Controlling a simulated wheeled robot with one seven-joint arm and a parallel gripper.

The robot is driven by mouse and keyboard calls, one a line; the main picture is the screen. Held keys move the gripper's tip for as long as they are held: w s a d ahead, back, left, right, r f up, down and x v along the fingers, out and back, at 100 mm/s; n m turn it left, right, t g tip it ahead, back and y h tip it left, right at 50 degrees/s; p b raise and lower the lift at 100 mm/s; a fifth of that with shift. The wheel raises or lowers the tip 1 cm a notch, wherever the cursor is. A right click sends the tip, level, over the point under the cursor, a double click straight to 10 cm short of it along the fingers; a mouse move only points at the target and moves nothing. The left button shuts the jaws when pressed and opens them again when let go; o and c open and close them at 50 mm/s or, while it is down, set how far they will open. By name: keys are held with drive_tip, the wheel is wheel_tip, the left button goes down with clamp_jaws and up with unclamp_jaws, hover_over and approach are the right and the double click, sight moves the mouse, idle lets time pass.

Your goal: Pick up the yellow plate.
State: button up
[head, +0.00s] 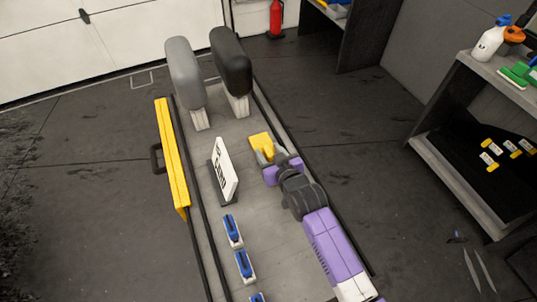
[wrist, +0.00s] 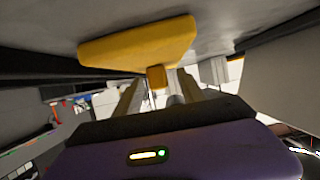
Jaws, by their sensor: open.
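The yellow plate (head: 259,141) lies on the grey bench top, right of the white sign, in the head view. My gripper (head: 267,157) is right at the plate's near side in the head view. In the wrist view my gripper (wrist: 159,92) has its two fingers apart, and the grip appears between them. I cannot tell whether the fingers touch it.
The bench (head: 213,264) carries a white sign (head: 225,168), grey (head: 184,70) and black (head: 232,68) padded uprights, and several blue-and-white tools (head: 233,231). A yellow case (head: 171,153) stands along its left side. A shelf (head: 470,185) stands at right, with open floor between.

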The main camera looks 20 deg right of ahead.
drive_tip(key=shift+w+f, duration=0.15)
drive_tip(key=shift+w, duration=0.15)
clamp_jaws()
drive_tip(key=shift+r, duration=0.2)
